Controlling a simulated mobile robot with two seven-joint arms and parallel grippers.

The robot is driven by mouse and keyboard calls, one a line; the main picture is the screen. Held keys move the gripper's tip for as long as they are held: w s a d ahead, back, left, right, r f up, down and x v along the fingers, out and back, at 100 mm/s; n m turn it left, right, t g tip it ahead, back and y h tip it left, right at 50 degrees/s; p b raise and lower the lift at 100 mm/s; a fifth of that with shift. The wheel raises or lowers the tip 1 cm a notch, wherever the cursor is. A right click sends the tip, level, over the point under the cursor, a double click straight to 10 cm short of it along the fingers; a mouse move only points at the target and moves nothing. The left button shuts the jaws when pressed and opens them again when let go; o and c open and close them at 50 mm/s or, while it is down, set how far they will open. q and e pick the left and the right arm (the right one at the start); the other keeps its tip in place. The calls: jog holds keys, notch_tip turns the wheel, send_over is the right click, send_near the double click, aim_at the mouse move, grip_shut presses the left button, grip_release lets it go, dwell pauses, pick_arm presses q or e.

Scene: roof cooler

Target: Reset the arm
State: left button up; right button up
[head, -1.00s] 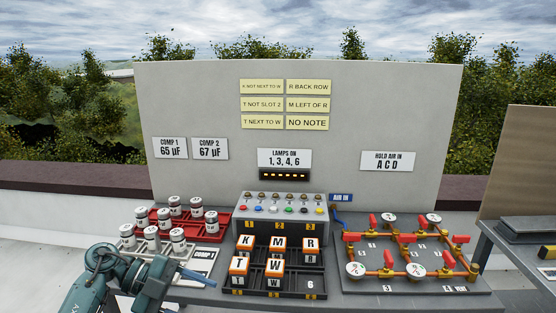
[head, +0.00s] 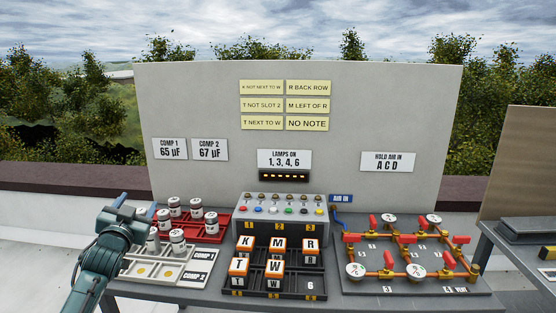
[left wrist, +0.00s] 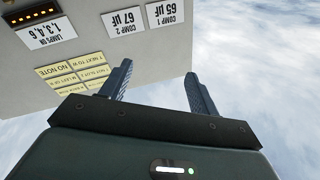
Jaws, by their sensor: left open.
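My left gripper (head: 136,205) is raised at the left, in front of the wall panel and beside the red tray. Its fingers point up and are spread apart. In the left wrist view my left gripper (left wrist: 159,82) is open with nothing between its fingers. The panel and sky lie beyond it. My right gripper is in neither current view.
White cylinders stand in the red tray (head: 216,238) and near my gripper. A grey two-part tray (head: 200,272) sits in front. Lettered blocks fill most of a black rack (head: 317,295). A button box (head: 240,209) and valve board (head: 455,283) stand rightward.

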pick_arm(q)
jog(key=s+d+f+g+h, duration=0.1)
jog(key=s+d+f+g, duration=0.2)
jog(key=s+d+f, duration=0.6)
jog(key=s+d+f+g+h, duration=0.2)
jog(key=s+f, duration=0.5)
jog(key=f, duration=0.6)
jog(key=s+d+f+g, duration=0.1)
jog(key=s+d+f, duration=0.1)
jog(key=s, duration=0.6)
jog(key=s+d+f+g+h, duration=0.1)
jog(key=s+d+f, duration=0.2)
jog(key=s, duration=0.4)
jog(key=s+d+f+g+h, duration=0.1)
jog(key=s+d+f, duration=0.1)
jog(key=s+d, duration=0.3)
jog(key=s, duration=0.3)
jog(key=shift+s+f+g, duration=0.2)
jog(key=shift+s+g, duration=0.1)
